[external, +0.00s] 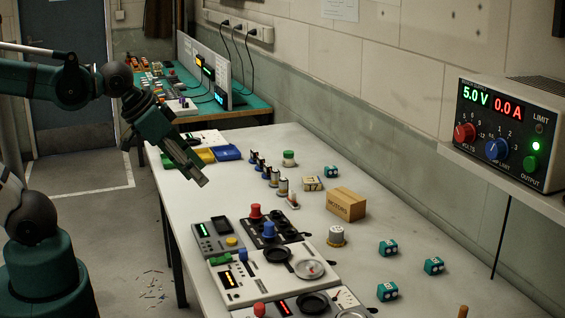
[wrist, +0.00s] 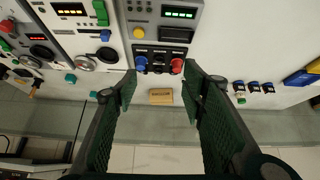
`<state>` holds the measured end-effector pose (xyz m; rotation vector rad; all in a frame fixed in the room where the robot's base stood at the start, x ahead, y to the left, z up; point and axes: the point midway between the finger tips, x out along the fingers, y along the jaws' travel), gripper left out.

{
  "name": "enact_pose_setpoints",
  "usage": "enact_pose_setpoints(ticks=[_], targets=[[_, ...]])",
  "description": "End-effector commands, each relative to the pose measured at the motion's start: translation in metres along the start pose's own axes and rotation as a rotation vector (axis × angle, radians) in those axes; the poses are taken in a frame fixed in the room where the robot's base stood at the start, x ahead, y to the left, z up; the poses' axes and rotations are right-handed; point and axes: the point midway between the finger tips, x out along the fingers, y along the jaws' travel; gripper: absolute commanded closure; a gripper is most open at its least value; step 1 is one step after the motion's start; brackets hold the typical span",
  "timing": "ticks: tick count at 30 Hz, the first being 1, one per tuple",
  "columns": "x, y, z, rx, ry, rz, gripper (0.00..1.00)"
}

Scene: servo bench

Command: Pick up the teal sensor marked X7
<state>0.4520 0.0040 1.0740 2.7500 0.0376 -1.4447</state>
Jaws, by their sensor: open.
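Three are at the front right: one (external: 388,247), one (external: 434,265) and one (external: 387,291). Another (external: 331,171) stands farther back near the wall. They carry pale marks, too small for me to read, so I cannot tell which is X7. My gripper (external: 203,181) is open and empty, above the bench's left edge, well away from all the cubes. In the wrist view its two fingers (wrist: 160,82) stand apart, and small teal shapes (wrist: 71,78) lie to the left.
A cardboard box (external: 346,204) and a metal-coloured cylinder (external: 337,235) stand mid-bench. Control panels with knobs and dials (external: 275,268) fill the front left. Small upright parts (external: 270,175) and coloured bins (external: 207,154) are farther back. A power supply (external: 500,130) sits on a wall shelf.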

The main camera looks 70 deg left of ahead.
Motion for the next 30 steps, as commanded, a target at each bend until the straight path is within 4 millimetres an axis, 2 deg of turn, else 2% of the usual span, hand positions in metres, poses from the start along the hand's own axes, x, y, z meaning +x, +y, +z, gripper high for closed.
enact_pose_setpoints(ticks=[14,30], targets=[[-0.003,-0.015,-0.085,-0.174,-0.073,-0.028,0.59],[0.019,-0.040,-0.178,-0.383,-0.156,-0.071,0.59]])
